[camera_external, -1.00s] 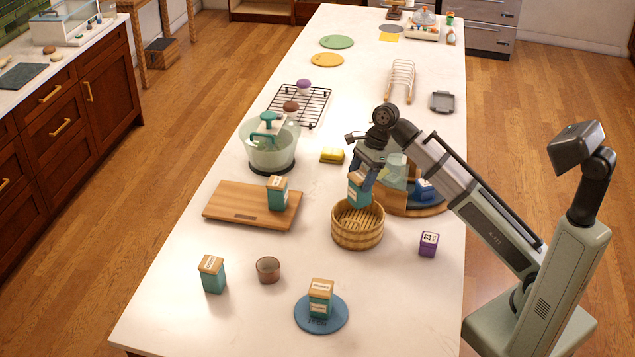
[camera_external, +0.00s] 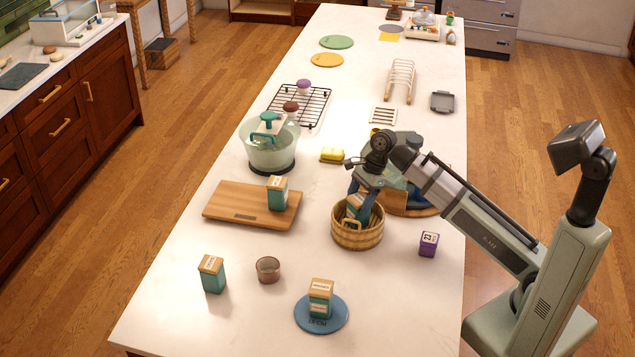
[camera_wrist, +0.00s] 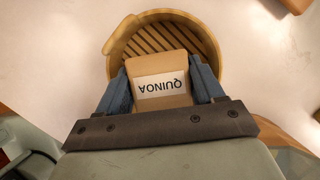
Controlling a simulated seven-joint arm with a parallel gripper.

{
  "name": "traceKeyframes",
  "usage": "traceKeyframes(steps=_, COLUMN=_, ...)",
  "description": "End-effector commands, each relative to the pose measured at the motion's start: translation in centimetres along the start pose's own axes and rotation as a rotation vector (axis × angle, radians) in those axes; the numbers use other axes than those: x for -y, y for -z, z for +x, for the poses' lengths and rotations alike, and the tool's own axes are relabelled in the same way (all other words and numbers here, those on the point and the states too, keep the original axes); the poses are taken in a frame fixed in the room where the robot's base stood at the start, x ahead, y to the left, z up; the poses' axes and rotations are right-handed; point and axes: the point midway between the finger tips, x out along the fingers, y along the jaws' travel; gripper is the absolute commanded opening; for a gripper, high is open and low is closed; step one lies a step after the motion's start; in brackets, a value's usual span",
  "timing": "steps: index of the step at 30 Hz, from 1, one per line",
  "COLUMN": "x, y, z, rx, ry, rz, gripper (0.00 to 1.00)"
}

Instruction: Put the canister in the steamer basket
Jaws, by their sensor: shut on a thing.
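My gripper (camera_external: 362,206) is shut on a teal canister with a wooden lid (camera_external: 355,203), and the wrist view shows its lid labelled QUINOA (camera_wrist: 160,84) between the two blue fingers. The round wooden steamer basket (camera_external: 357,236) stands on the counter below. The canister's lower part is down inside the basket's rim. Its base is hidden, so I cannot tell whether it touches the slatted floor. In the wrist view the basket (camera_wrist: 212,40) surrounds the far side of the canister, with slats showing beyond it.
Similar canisters stand on the wooden board (camera_external: 225,203), on the counter (camera_external: 212,274) and on a blue disc (camera_external: 320,325). A small brown cup (camera_external: 268,269) and a purple box (camera_external: 429,244) are nearby. A round wooden tray (camera_external: 400,210) sits close behind the basket.

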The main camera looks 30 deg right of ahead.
Motion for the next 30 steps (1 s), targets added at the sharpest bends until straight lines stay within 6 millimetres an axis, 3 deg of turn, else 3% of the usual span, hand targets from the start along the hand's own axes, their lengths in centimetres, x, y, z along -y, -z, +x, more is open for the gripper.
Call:
traceKeyframes(steps=5, x=0.0, y=0.1, z=0.2, rx=0.0, ry=0.0, rz=0.0, gripper=0.28)
traceKeyframes(steps=6, x=0.0, y=0.1, z=0.3, rx=0.0, ry=0.0, rz=0.0, gripper=0.68)
traceKeyframes(steps=14, x=0.0, y=0.1, z=0.2, rx=0.0, ry=0.0, rz=0.0, gripper=0.93)
traceKeyframes(steps=23, x=0.0, y=0.0, z=0.1, rx=0.0, ry=0.0, rz=0.0, gripper=0.93)
traceKeyframes(steps=30, x=0.1, y=-0.1, z=-2.3, rx=0.0, ry=0.002, rz=0.001, gripper=0.93)
